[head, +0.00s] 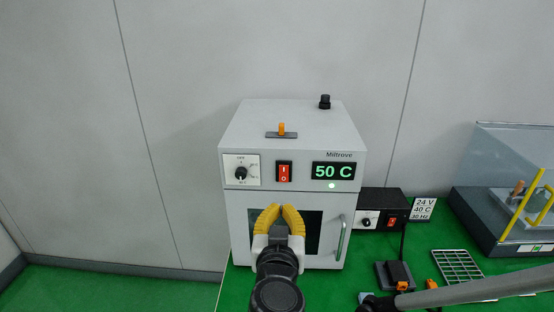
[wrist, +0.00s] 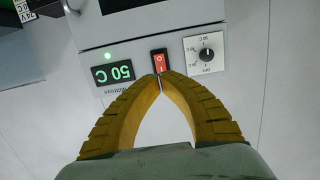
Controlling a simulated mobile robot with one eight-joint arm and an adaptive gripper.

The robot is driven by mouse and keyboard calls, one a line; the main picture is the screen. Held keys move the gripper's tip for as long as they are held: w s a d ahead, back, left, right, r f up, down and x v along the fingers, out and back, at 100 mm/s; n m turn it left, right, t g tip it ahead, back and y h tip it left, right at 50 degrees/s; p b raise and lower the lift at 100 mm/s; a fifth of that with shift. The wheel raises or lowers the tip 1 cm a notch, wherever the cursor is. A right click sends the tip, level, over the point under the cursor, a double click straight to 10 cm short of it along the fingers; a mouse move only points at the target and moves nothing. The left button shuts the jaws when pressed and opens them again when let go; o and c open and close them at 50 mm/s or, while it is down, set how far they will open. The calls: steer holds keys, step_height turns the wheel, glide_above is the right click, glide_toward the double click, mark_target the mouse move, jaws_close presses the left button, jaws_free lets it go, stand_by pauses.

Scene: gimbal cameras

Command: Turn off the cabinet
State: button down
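The cabinet (head: 290,135) is a light grey box labelled Miltrove on the green bench. Its front has a red rocker switch (head: 284,171) marked I and O, a black dial (head: 241,173) to the left and a lit display (head: 333,171) reading 50 C to the right. A green light glows under the display. My gripper (head: 280,208) has yellow fingers with the tips together, empty, in front of the door below the switch. The wrist view is upside down; there the fingertips (wrist: 160,77) appear at the edge of the switch (wrist: 159,62). Contact cannot be told.
The cabinet door has a dark window and a vertical handle (head: 342,238). A wire rack (head: 458,267) and a clear-covered unit (head: 510,150) are farther right.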

mark_target(284, 181)
steer(key=w+b, duration=0.1)
steer(key=w, duration=0.3)
steer(key=w+f+b, duration=0.1)
steer(key=w, duration=0.4)
steer(key=w+f+b, duration=0.1)
steer(key=w, duration=0.4)
steer(key=shift+d+f, duration=0.1)
steer(key=shift+d, duration=0.2)
steer(key=shift+w+f, duration=0.15)
steer(key=shift+w, duration=0.2)
steer(key=shift+f, duration=0.1)
